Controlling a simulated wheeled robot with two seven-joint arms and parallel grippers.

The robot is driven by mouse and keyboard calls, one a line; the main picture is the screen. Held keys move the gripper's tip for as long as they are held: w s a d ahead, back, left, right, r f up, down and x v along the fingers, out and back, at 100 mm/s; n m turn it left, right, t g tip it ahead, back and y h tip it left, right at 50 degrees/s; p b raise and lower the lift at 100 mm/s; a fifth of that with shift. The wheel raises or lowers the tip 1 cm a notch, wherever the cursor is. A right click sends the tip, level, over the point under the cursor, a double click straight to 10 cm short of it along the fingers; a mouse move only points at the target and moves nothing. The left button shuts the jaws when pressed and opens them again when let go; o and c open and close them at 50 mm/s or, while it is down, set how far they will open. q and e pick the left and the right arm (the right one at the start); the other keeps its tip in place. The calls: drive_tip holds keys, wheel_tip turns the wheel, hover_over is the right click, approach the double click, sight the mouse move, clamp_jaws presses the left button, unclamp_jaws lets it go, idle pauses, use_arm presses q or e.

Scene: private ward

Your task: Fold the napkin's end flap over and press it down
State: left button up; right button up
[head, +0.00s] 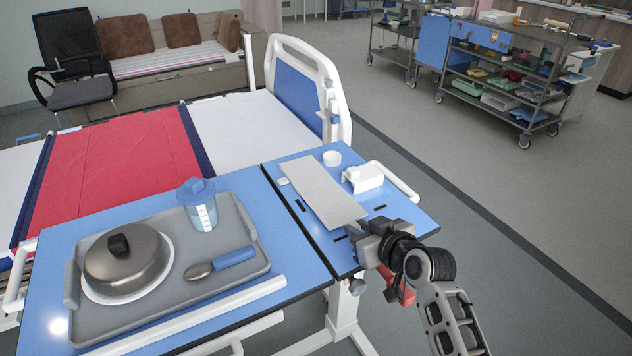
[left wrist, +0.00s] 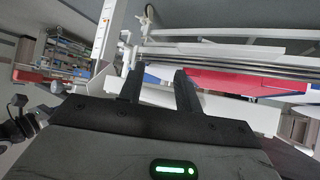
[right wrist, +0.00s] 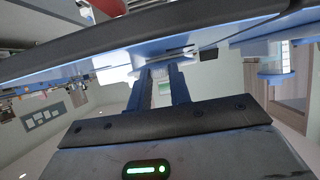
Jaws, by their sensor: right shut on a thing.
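The napkin (head: 322,190) is a long pale grey strip. It lies lengthwise on the small right-hand leaf of the blue overbed table. My right gripper (head: 358,236) is at the napkin's near end, at the leaf's front edge, and is shut on that end flap. The gripper hides part of this end, so how the flap bends cannot be told. In the right wrist view the right gripper's fingers (right wrist: 162,80) are close together beside the table edge. My left gripper (left wrist: 158,85) shows in the left wrist view only, with its fingers apart and nothing between them.
On the table leaf (head: 413,218) are a white box (head: 363,178) and a round white item (head: 332,158) beside the napkin. The large leaf holds a grey tray (head: 110,322) with a covered plate (head: 128,262), lidded cup (head: 202,215) and spoon (head: 222,262). A bed stands behind.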

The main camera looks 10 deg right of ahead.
drive_tip(key=shift+w+a+r+g, duration=0.1)
drive_tip(key=shift+w+r+g, duration=0.1)
drive_tip(key=shift+r, duration=0.25)
drive_tip(key=shift+w+a+r+g, duration=0.1)
drive_tip(key=shift+r+g, duration=0.1)
drive_tip(key=shift+r, duration=0.25)
drive_tip(key=shift+w+r+g+h, duration=0.1)
drive_tip(key=shift+r+g+h, duration=0.3)
drive_tip(key=shift+r+g, duration=0.6)
drive_tip(key=shift+r, duration=0.15)
drive_tip(key=shift+w+a+r+g, duration=0.1)
drive_tip(key=shift+w+r+g, duration=0.15)
drive_tip(key=shift+r, duration=0.25)
drive_tip(key=shift+w+r+g, duration=0.15)
drive_tip(key=shift+w+r, duration=0.1)
drive_tip(key=shift+r, duration=0.25)
drive_tip(key=shift+w+a+r+g+h, duration=0.15)
drive_tip(key=shift+w+r+g+h, duration=0.2)
drive_tip(key=shift+r+g, duration=0.25)
drive_tip(key=shift+w+a+r+g+h, duration=0.1)
drive_tip(key=shift+w+r+g+h, duration=0.2)
drive_tip(key=shift+r+g, duration=0.3)
drive_tip(key=shift+r, duration=0.15)
drive_tip(key=shift+o, duration=1.3)
